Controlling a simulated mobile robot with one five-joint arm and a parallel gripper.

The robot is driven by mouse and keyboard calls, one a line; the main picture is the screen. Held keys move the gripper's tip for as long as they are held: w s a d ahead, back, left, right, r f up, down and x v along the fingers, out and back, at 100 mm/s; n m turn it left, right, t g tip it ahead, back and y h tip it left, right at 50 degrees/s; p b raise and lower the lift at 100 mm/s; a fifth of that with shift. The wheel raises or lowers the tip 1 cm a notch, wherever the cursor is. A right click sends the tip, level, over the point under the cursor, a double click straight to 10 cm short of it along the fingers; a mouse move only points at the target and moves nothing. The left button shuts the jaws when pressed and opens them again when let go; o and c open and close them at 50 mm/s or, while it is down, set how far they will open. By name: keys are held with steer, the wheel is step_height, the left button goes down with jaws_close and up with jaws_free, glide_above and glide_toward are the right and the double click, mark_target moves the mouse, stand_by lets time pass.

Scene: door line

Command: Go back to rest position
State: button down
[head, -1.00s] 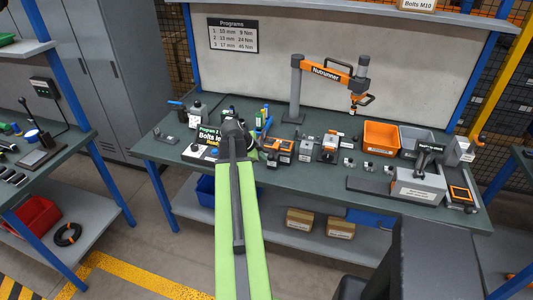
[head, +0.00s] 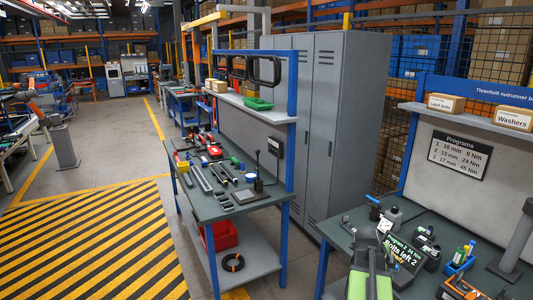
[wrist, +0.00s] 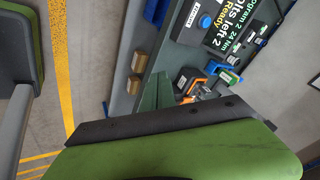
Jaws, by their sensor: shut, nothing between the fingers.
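My gripper (wrist: 165,122) fills the lower part of the wrist view as a dark strip above a broad green part. It is shut, with nothing held in it. In the head view my green arm rises from the bottom right edge, in front of the bench, and the gripper itself is hidden. The display (head: 408,252) on the bench reads "Program 2", "24 Nm", "Bolts left 2" and "Ready". It also shows upside down or tilted at the top of the wrist view (wrist: 235,25).
A side bench (head: 262,196) with tools stands left of a grey locker (head: 345,110). A striped floor area (head: 95,240) lies clear at the left. The nutrunner bench is at the right, with a programs sign (head: 459,156) behind it. Two cardboard boxes (wrist: 134,85) show in the wrist view.

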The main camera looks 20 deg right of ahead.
steer(key=w+a+f+n+t+y, duration=0.1)
steer(key=w+a+n, duration=0.2)
steer(key=w+a, duration=0.55)
steer(key=w+a+f+n+t+y, duration=0.1)
steer(key=w+a+n, duration=0.25)
steer(key=a, duration=0.95)
steer(key=w+a+n+t+y, duration=0.1)
steer(key=w+a+n, duration=0.35)
steer(key=a, duration=0.65)
steer(key=s+a+f+n+g+y, duration=0.1)
steer(key=s+a+n, duration=0.1)
steer(key=a+n, duration=0.7)
steer(key=s+a+f+n+g+y, duration=0.1)
steer(key=s+a+n+y, duration=0.1)
steer(key=a+n, duration=0.6)
steer(key=shift+a+n+y, duration=0.3)
steer(key=shift+a+n, duration=0.1)
steer(key=shift+a, duration=0.85)
